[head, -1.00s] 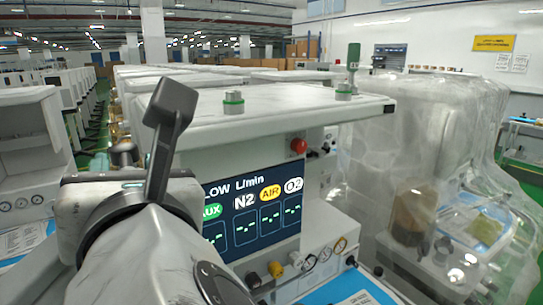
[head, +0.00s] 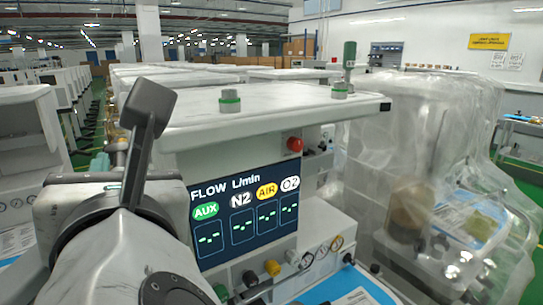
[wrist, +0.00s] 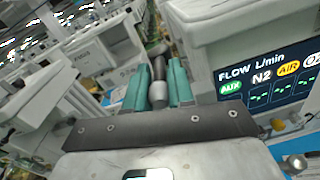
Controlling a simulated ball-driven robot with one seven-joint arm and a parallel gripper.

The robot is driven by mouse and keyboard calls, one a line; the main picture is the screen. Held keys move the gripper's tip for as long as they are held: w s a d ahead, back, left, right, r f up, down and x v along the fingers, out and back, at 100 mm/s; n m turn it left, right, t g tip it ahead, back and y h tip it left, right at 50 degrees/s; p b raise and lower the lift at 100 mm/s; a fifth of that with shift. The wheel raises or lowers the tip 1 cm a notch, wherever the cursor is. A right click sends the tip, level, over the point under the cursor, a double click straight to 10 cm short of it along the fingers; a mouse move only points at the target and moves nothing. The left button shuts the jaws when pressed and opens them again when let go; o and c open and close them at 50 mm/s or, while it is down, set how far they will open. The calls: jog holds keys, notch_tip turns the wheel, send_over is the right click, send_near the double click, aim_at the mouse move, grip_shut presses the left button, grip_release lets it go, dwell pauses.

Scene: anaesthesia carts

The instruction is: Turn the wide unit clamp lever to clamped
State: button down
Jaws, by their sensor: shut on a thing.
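My gripper (wrist: 158,92) has teal fingers, shut on a slim grey and dark rod-shaped piece, which looks like the clamp lever (wrist: 158,90). The lever stands between the two fingers beside the left side of the white machine with the flow display (wrist: 268,75). In the head view, a teal fingertip of my gripper (head: 100,164) shows behind my wrist, with a dark piece next to it. My arm hides most of the lever and its mount there. I cannot read the lever's clamped or open position.
The white machine's top (head: 260,103) carries green-ringed posts (head: 230,101). A red knob (head: 295,144) and gauges (head: 321,254) are on its front. A plastic-wrapped unit (head: 425,160) stands close on the right. White units (head: 30,140) stand at the left, beyond a green-floored aisle.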

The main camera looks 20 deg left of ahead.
jog(key=shift+s+a+m+t+h, duration=0.15)
jog(key=shift+s+m+t+h, duration=0.05)
jog(key=shift+m+t+h, duration=0.25)
jog(key=c, duration=1.1)
grip_release()
